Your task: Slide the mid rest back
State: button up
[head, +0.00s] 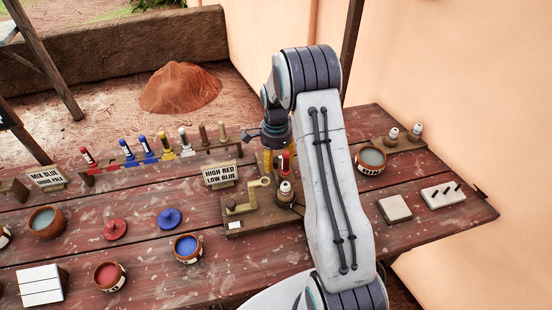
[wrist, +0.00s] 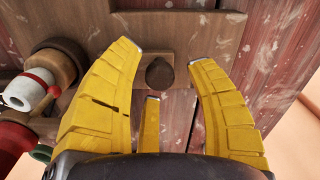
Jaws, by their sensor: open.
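In the wrist view a dark brown rounded knob (wrist: 160,73) sits on a flat wooden piece (wrist: 180,32) that runs across the top. I cannot tell for sure that this is the mid rest. My gripper (wrist: 164,58) has its yellow fingers spread, with the knob between them and clear space on both sides. No finger visibly touches the knob. In the head view my gripper (head: 276,162) hangs over the table beside a wooden fixture (head: 245,222) with a ring on an upright arm. My arm hides part of the table there.
In the wrist view a white, red-banded bottle (wrist: 27,90) lies close left of my fingers. In the head view, a sign (head: 220,175), a rack of tubes (head: 165,158) and a blue-filled pot (head: 188,249) stand left. A bowl (head: 370,160) and pale block (head: 394,208) stand right.

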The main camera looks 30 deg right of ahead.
jog(key=shift+c, duration=0.3)
grip_shut()
dwell(0.3)
